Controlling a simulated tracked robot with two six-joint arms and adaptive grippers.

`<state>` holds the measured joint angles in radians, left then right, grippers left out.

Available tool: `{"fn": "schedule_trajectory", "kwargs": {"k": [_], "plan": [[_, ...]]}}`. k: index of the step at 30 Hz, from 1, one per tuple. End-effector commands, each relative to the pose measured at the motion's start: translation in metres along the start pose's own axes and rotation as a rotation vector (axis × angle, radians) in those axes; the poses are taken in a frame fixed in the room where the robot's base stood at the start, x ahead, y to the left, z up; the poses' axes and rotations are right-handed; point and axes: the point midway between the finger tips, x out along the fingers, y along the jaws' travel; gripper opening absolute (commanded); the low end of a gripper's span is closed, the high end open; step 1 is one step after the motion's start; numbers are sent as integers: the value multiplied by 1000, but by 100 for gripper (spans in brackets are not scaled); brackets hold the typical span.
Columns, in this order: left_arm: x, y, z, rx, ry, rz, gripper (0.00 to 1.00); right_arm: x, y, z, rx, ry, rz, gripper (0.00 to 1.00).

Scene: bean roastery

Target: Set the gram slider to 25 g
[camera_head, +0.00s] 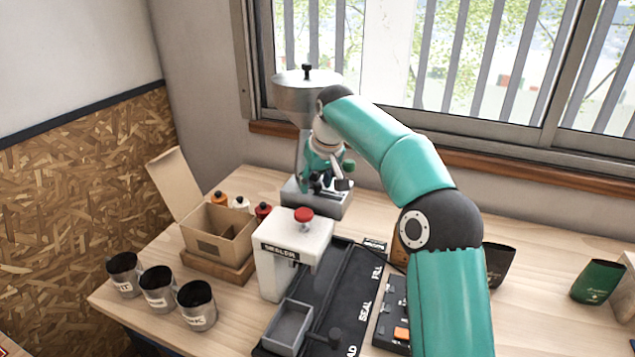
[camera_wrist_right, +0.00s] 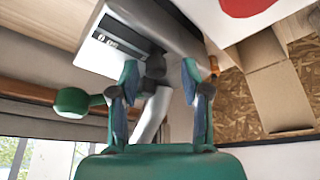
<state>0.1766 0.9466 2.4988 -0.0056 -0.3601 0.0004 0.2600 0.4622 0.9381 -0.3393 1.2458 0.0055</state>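The dispenser (camera_head: 305,95) is a grey hopper machine on a grey base at the back of the table. In the right wrist view its front carries a black slot panel (camera_wrist_right: 128,42) with a small pale readout (camera_wrist_right: 108,40), too small to read surely. A dark knob (camera_wrist_right: 155,68), seemingly the gram slider, sits at the panel's end. My right gripper (camera_head: 325,182) is at the dispenser's front. In its wrist view the gripper (camera_wrist_right: 160,78) is open, fingertips on either side of the knob with gaps visible. My left gripper is out of view.
A green ball handle (camera_wrist_right: 72,102) sticks out beside the fingers. The white sealer (camera_head: 283,268) with a red knob stands in front of the dispenser, beside a black track (camera_head: 345,285). An open cardboard box (camera_head: 217,243) and metal cups (camera_head: 158,288) stand left. Dark pouches (camera_head: 597,281) stand right.

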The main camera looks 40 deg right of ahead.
Motion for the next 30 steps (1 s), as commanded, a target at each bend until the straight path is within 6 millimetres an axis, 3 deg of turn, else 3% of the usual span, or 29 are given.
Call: {"fn": "schedule_trajectory", "kwargs": {"k": [11,24,30], "plan": [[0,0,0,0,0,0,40,-9,0,0,0,-2,1,47],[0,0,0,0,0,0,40,-92,0,0,1,3,0,47],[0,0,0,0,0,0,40,-112,0,0,-1,0,0,47]]}}
